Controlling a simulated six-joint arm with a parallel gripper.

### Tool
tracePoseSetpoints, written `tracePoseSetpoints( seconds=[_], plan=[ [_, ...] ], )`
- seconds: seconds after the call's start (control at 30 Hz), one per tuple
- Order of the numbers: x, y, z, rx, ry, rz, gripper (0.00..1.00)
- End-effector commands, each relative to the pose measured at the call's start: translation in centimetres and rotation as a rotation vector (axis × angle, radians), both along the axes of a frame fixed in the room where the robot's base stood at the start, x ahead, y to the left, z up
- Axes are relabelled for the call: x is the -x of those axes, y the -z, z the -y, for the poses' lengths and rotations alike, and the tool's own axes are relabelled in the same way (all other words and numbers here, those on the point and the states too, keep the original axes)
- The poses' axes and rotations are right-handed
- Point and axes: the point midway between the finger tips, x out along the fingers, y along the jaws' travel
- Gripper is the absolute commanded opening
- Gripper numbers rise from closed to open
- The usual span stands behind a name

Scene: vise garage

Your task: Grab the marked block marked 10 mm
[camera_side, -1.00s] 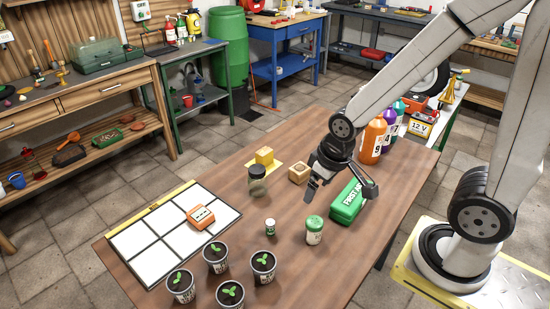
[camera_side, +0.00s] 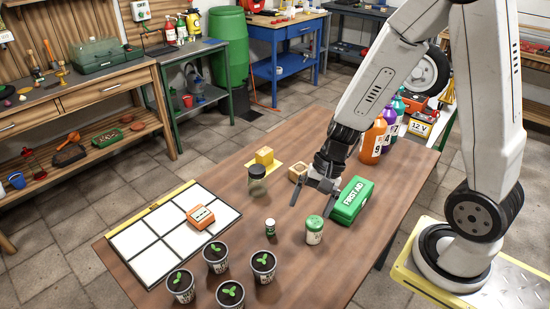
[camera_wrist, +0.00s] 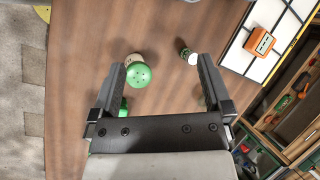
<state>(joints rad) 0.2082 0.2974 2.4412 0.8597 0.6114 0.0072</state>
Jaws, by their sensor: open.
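A wooden block (camera_side: 297,171) with a dark round spot sits on the brown table, partly behind my gripper in the side view. A yellow block (camera_side: 265,156) stands on a yellow sheet farther back. I cannot read a 10 mm mark on either. My gripper (camera_side: 312,193) is open and empty above the table, just in front of the wooden block in the picture. In the wrist view my gripper's fingers (camera_wrist: 163,75) are spread wide, with no block visible between them.
A green-lidded jar (camera_side: 314,230), a small jar (camera_side: 270,227), a dark-lidded jar (camera_side: 257,180) and a green first aid box (camera_side: 352,200) stand around my gripper. A white grid panel (camera_side: 150,262) carries an orange device (camera_side: 201,217). Bottles (camera_side: 372,142) and potted seedlings (camera_side: 216,258) stand at opposite ends.

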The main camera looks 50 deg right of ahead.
Motion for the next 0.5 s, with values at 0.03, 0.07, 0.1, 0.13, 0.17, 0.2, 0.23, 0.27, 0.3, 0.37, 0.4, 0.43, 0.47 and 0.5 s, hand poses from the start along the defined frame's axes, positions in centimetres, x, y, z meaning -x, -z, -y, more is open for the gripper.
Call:
tracePoseSetpoints(
  seconds=[0.03,0.07,0.1,0.13,0.17,0.2,0.23,0.27,0.3,0.37,0.4,0.43,0.47,0.5],
  plan=[
    [-0.4,0.3,0.0,-0.042,0.071,-0.019,1.00],
    [-0.7,0.4,-0.1,-0.068,0.111,-0.028,1.00],
    [-1.1,0.5,-0.1,-0.102,0.166,-0.039,1.00],
    [-1.4,0.6,-0.1,-0.128,0.208,-0.048,1.00],
    [-1.7,0.6,-0.1,-0.154,0.249,-0.055,1.00],
    [-2.2,0.8,-0.1,-0.187,0.303,-0.064,1.00],
    [-2.6,0.8,0.0,-0.213,0.345,-0.069,1.00],
    [-3.0,0.9,0.1,-0.238,0.386,-0.075,1.00],
    [-3.5,1.0,0.2,-0.273,0.441,-0.080,1.00],
    [-4.3,1.1,0.5,-0.323,0.524,-0.087,1.00],
    [-4.9,1.2,0.8,-0.357,0.580,-0.091,1.00],
    [-5.4,1.3,1.0,-0.381,0.621,-0.091,1.00],
    [-5.8,1.4,1.3,-0.406,0.663,-0.092,1.00],
    [-6.4,1.5,1.7,-0.440,0.719,-0.092,1.00]
  ],
)
